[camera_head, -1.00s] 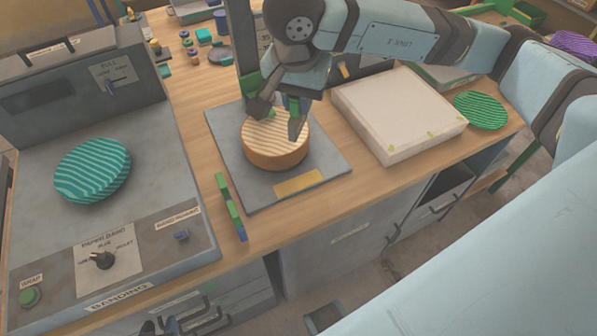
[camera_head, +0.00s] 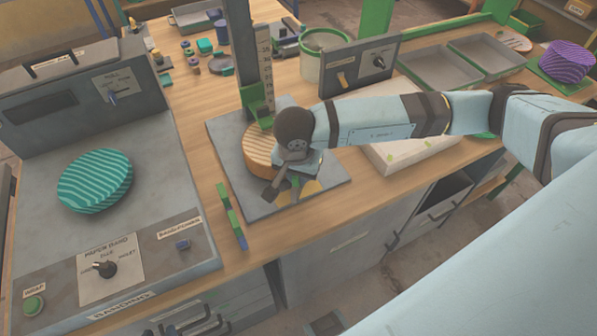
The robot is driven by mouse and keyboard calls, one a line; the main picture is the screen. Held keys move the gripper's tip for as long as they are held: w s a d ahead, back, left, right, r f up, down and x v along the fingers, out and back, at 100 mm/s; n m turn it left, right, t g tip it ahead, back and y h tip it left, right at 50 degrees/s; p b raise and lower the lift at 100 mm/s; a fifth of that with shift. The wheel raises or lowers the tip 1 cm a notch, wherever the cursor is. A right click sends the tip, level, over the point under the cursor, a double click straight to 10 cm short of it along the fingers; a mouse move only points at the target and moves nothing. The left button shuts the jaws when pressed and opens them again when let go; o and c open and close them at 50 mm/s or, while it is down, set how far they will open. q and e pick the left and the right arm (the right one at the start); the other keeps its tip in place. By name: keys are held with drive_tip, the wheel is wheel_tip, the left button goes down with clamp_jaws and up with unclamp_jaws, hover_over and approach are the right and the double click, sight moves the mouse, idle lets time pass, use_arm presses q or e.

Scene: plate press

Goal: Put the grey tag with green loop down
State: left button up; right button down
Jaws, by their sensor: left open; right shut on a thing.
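My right gripper (camera_head: 290,187) comes in from the right over the front of the grey press plate (camera_head: 235,150). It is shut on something. A small green piece (camera_head: 297,180) shows between its dark fingers and fits the green loop of the tag. The grey body of the tag cannot be made out and is mostly hidden by the gripper. The gripper is just in front of the round orange striped disc (camera_head: 257,147) and partly covers it. I cannot tell whether the held thing touches the plate. My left gripper is not in view.
A teal striped disc (camera_head: 95,181) lies on the grey machine at left. A pale block (camera_head: 410,158) lies under my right forearm.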

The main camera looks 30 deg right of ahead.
drive_tip(key=shift+f+b, duration=0.4)
drive_tip(key=shift+f, duration=0.1)
drive_tip(key=c, duration=1.1)
unclamp_jaws()
drive_tip(key=shift+r, duration=0.1)
drive_tip(key=shift+r, duration=0.15)
drive_tip(key=shift+r+p, duration=0.25)
drive_tip(key=shift+p, duration=0.3)
drive_tip(key=r, duration=0.4)
drive_tip(key=r+b, duration=0.1)
drive_tip(key=r, duration=0.2)
drive_tip(key=s+a+r, duration=0.1)
drive_tip(key=r, duration=0.3)
drive_tip(key=shift+r+b, duration=0.3)
drive_tip(key=shift+b, duration=0.05)
